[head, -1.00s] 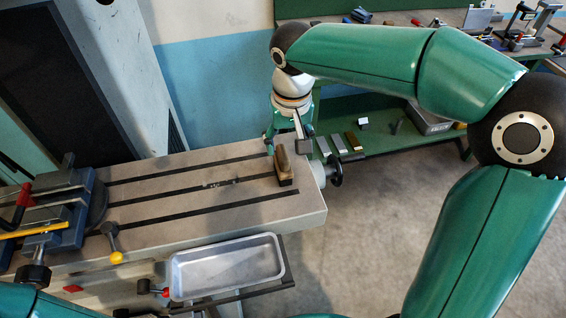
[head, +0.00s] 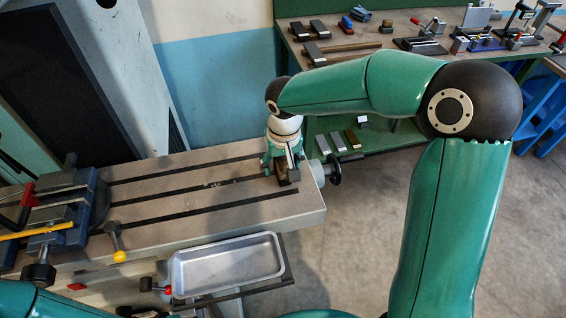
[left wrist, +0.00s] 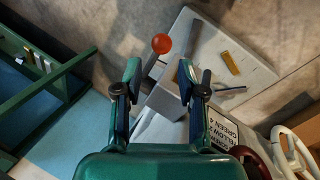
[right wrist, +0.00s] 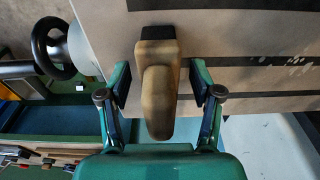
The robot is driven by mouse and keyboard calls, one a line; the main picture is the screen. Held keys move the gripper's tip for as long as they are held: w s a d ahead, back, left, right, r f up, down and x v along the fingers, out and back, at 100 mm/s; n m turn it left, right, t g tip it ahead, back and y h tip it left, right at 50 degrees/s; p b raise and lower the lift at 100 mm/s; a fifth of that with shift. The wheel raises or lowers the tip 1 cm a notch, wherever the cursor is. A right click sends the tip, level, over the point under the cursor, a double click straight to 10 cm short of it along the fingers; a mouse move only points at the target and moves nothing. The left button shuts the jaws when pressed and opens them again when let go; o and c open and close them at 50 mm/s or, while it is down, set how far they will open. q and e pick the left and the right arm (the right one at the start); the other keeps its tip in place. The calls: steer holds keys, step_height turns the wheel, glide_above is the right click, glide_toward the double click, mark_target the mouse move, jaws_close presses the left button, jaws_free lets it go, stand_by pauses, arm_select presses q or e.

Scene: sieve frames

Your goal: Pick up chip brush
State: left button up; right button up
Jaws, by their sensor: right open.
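The chip brush (right wrist: 158,92) has a tan wooden handle and a dark bristle end. It is on the grey slotted machine table near the table's right end. In the right wrist view it lies between the two open fingers of my right gripper (right wrist: 160,92), with a gap on each side. In the head view my right gripper (head: 282,167) is over the brush and hides most of it; a dark part (head: 288,188) shows below. My left gripper (left wrist: 158,85) has its fingers apart, with nothing clearly held between them.
The slotted table (head: 240,205) carries a blue vise (head: 60,215) at the left. A metal tray (head: 228,265) sits in front of the table. A black handwheel (head: 333,168) sticks out at the right end. A green bench (head: 390,50) with tools stands behind.

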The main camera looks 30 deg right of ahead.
steer(key=shift+c, duration=0.2)
jaws_close()
steer(key=shift+r, duration=0.2)
step_height(320, 180, up, 20)
steer(key=shift+f, duration=0.15)
stand_by(0.4)
